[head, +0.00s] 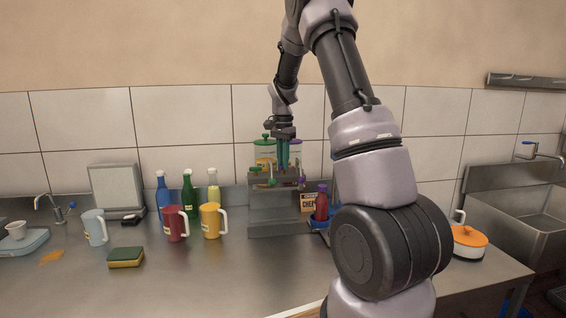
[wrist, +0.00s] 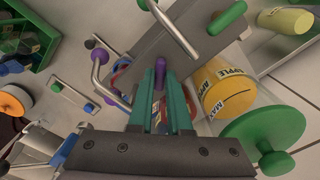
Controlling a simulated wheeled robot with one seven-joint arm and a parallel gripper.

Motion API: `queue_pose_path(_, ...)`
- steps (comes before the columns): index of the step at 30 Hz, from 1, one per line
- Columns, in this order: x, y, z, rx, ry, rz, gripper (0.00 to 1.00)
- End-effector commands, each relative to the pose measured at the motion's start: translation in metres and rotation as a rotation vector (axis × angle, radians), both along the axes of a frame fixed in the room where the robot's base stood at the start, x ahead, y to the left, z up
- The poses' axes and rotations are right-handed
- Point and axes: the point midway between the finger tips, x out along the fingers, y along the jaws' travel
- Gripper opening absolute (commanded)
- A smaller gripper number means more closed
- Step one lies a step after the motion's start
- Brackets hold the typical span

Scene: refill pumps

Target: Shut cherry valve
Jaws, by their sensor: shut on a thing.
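My gripper (head: 284,165) reaches down over the front of the metal dispenser stand (head: 280,222) in the head view. In the wrist view its two green fingers (wrist: 160,75) are close together, with a purple knob (wrist: 152,67) at their tips. The apple container (wrist: 228,88), yellow with a green lid (wrist: 262,130), is right of the fingers. A bent metal lever (wrist: 100,75) with a purple ball (wrist: 97,46) is left of them. Another metal bar (wrist: 177,30) is above. A little red shows between the fingers. I cannot make out a cherry label on a valve.
Blue (head: 164,200), green (head: 188,195) and yellow (head: 213,190) bottles stand left of the stand, behind a red jug (head: 176,224) and a yellow jug (head: 211,220). A red bottle (head: 321,203) stands at its right. A sponge (head: 126,257) lies on the front counter, which has free room.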

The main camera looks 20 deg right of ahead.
Motion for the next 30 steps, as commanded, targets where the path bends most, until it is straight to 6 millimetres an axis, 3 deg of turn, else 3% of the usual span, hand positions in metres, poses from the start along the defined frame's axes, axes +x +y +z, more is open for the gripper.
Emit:
queue_pose_path(18, 0.0002, 0.0006, 0.0003, -0.001, 0.0, -0.538, 0.0)
queue_pose_path(30, 0.0003, 0.0002, 0.0006, -0.001, -0.001, -0.707, 0.0)
